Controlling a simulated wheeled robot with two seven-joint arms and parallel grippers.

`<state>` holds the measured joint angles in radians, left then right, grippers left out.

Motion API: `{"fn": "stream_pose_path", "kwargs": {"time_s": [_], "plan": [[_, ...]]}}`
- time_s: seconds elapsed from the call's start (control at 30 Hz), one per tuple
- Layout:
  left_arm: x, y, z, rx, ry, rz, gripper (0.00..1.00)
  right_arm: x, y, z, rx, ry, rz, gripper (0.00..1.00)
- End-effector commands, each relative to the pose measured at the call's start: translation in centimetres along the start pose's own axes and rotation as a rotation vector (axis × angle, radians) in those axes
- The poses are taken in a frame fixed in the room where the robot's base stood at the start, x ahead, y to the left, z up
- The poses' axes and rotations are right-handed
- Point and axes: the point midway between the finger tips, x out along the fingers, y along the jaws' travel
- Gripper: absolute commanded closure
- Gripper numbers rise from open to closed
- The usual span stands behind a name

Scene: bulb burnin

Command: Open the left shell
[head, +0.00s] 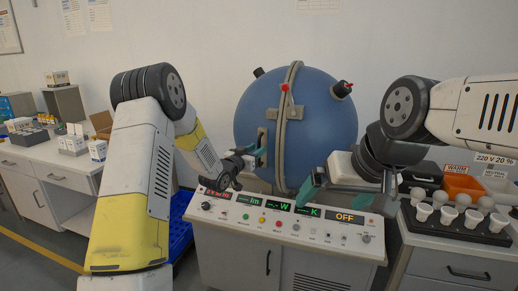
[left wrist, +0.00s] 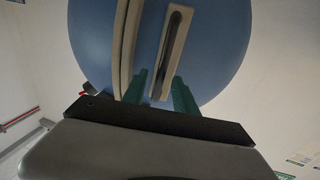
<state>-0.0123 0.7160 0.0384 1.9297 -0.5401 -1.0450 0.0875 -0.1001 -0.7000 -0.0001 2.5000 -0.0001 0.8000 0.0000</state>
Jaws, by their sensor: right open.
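A blue sphere (head: 330,125) stands behind the console, split by an upright tan seam band (head: 283,140) with a red knob (head: 284,87) near its top. It looks closed. On its left half is a pale handle plate (head: 262,140), seen close in the left wrist view (left wrist: 176,35) with a dark bar along it. My left gripper (head: 253,156) is at this handle; in the left wrist view its green fingers (left wrist: 160,85) lie on both sides of the handle's lower end. I cannot tell whether they touch it. My right gripper (head: 348,190) is open and empty before the sphere's lower right.
A console (head: 290,222) with lit displays and an OFF panel stands in front of the sphere. At right, a black tray (head: 456,230) holds several white bulbs, with an orange bin (head: 462,187) behind. A cluttered bench (head: 45,158) stands at far left.

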Motion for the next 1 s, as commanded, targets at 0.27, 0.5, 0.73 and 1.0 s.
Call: {"fn": "stream_pose_path", "kwargs": {"time_s": [0.27, 0.5, 0.73, 1.0], "plan": [[2.5, 0.0, 0.0, -0.001, -0.001, 0.0, 0.66, 0.0, 0.0, 0.0, 0.0, 0.0, 0.0, 0.0], [2.6, 0.0, 0.0, -0.001, -0.001, 0.0, 0.66, 0.0, 0.0, 0.0, 0.0, 0.0, 0.0, 0.0], [2.6, 0.0, 0.0, -0.001, -0.001, -0.001, 1.0, 0.0, 0.0, 0.0, 0.0, 0.0, 0.0, 0.0], [2.5, 0.0, 0.0, 0.0, -0.001, -0.001, 1.0, 0.0, 0.0, 0.0, 0.0, 0.0, 0.0, 0.0]]}}
